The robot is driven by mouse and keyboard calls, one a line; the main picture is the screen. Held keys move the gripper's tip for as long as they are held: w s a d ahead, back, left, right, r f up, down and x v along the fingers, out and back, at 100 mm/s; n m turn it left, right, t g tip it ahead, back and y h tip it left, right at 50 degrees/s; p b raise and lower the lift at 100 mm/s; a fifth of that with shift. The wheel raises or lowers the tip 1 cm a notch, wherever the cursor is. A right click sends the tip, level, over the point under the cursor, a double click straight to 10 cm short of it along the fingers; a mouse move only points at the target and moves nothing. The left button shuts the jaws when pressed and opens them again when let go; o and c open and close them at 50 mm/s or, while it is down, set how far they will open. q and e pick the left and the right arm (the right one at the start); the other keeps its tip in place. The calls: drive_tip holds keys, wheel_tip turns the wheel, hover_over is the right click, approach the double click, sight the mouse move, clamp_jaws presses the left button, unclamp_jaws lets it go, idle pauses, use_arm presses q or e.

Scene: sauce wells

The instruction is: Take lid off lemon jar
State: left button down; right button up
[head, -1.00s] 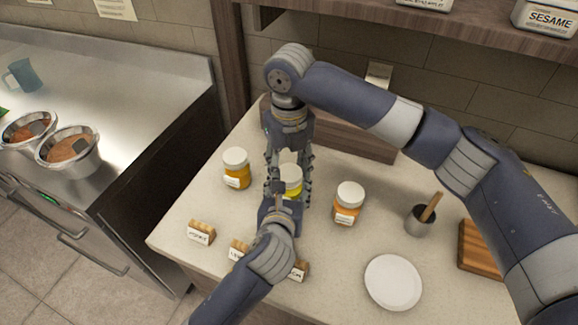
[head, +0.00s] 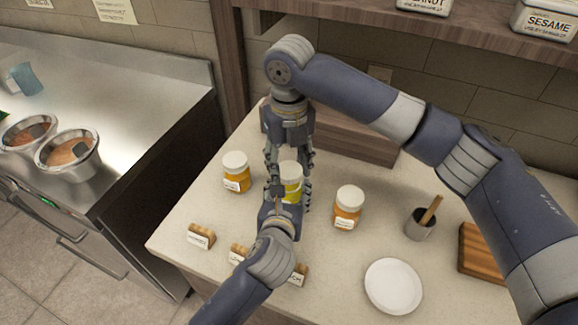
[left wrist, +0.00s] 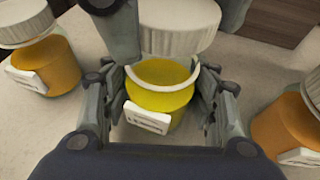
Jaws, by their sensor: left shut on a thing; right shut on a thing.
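The lemon jar is a yellow-filled jar (head: 292,190) with a white lid (head: 290,168), standing upright at the middle of the counter. It also shows in the left wrist view, with yellow body (left wrist: 160,92), white label and white lid (left wrist: 178,24). My left gripper (head: 283,198) comes from the front and is shut on the jar body, fingers on both sides. My right gripper (head: 289,166) reaches down from behind and is shut on the lid; its dark fingers flank the lid in the left wrist view.
Orange jars with white lids stand left (head: 236,173) and right (head: 347,208) of the lemon jar. Small wooden label holders (head: 201,236) line the front. A white plate (head: 393,286), a grey cup with a wooden stick (head: 419,225) and a wooden block (head: 482,250) are to the right.

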sight(289, 170)
use_arm(q)
drive_tip(key=shift+f, duration=0.1)
use_arm(e)
drive_tip(key=shift+r, duration=2.05)
use_arm(q)
drive_tip(key=c, duration=0.6)
unclamp_jaws()
drive_tip(key=shift+o, duration=0.2)
